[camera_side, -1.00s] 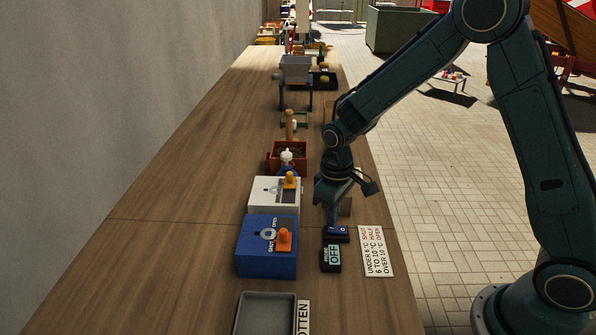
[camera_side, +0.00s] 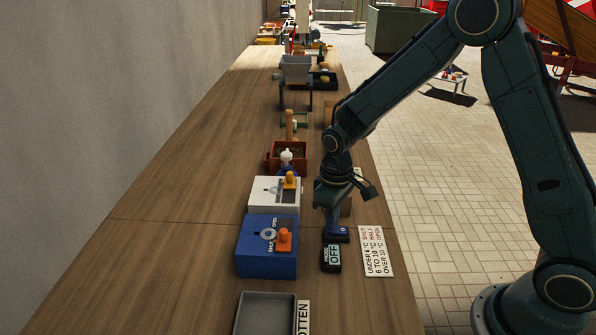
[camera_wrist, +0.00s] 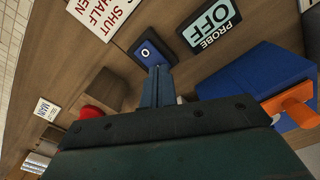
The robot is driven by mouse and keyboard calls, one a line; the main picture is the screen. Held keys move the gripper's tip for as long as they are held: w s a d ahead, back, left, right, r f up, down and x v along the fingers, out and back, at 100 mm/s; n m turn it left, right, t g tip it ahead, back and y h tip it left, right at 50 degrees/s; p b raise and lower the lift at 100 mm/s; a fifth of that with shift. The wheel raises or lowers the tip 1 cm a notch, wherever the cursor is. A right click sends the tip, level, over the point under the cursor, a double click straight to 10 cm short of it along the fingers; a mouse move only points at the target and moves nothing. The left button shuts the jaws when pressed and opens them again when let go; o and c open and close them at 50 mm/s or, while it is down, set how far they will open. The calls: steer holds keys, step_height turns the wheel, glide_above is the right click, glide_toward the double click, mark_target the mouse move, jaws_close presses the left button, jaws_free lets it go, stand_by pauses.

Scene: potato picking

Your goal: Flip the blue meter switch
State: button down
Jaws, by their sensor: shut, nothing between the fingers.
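The blue meter switch (camera_side: 343,234) is a small dark blue block with a white 0 mark, at the right of the bench. It also shows in the wrist view (camera_wrist: 148,50). The meter display (camera_side: 332,258) beside it reads PROBE OFF, also legible in the wrist view (camera_wrist: 209,22). My gripper (camera_side: 332,226) is shut and empty, pointing down at the switch. In the wrist view its fingertips (camera_wrist: 161,72) are at the switch's edge near the 0 mark; I cannot tell whether they touch it.
A blue box (camera_side: 253,258) with an orange lever and a white box (camera_side: 262,204) with a yellow lever stand left of the switch. A temperature sign (camera_side: 377,252) lies to the right. A grey tray (camera_side: 264,296) is in front. The bench's left side is clear.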

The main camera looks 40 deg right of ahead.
steer(key=shift+f, duration=0.4)
stand_by(0.4)
steer(key=shift+r, duration=3.55)
steer(key=s+d+r+m+t, duration=0.1)
steer(key=s+d+r+t, duration=0.15)
steer(key=s+r, duration=0.9)
steer(key=s+r+m+t, duration=0.2)
steer(key=s+r, duration=0.3)
steer(key=s, duration=0.7)
steer(key=shift+d+r+t, duration=0.15)
steer(key=shift+d+t, duration=0.1)
steer(key=shift+t, duration=0.3)
